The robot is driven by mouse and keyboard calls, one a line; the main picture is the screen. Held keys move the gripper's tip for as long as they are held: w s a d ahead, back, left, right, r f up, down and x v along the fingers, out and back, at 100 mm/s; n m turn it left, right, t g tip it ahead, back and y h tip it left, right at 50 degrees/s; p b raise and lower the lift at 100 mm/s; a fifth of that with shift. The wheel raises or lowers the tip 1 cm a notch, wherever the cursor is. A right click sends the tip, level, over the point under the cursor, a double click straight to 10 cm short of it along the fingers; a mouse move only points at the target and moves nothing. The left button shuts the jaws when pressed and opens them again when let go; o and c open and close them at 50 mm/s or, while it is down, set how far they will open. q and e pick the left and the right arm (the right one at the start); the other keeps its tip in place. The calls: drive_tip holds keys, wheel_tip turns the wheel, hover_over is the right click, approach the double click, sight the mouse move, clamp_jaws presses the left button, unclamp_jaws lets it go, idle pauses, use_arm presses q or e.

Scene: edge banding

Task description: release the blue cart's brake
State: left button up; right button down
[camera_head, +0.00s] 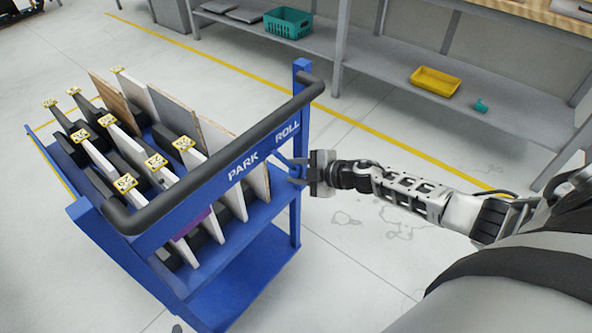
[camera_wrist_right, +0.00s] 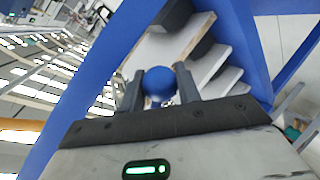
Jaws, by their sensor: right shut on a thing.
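The blue cart (camera_head: 285,207) stands at the left of the head view, with a black handle bar (camera_head: 225,158) along its near top edge and the words PARK and ROLL on its blue panel. The brake lever ends in a round blue knob (camera_wrist_right: 160,82), seen in the right wrist view. My right gripper (camera_head: 305,171) is at the cart's right side, below the word ROLL. In the right wrist view its two dark fingers (camera_wrist_right: 160,90) are shut on the blue knob, one on each side. In the head view the fingers hide most of the knob. My left gripper is not in view.
Several boards (camera_head: 172,112) with yellow number tags stand upright in the cart. A grey shelf (camera_head: 400,70) at the back holds a green basket (camera_head: 288,22) and a yellow tray (camera_head: 435,81). Yellow lines mark the floor, and the floor right of the cart is clear.

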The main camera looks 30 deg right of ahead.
drive_tip(key=c, duration=1)
unclamp_jaws()
drive_tip(key=shift+c, duration=0.2)
drive_tip(key=p+v, duration=0.2)
drive_tip(key=v, duration=1.4)
drive_tip(key=shift+w, duration=0.1)
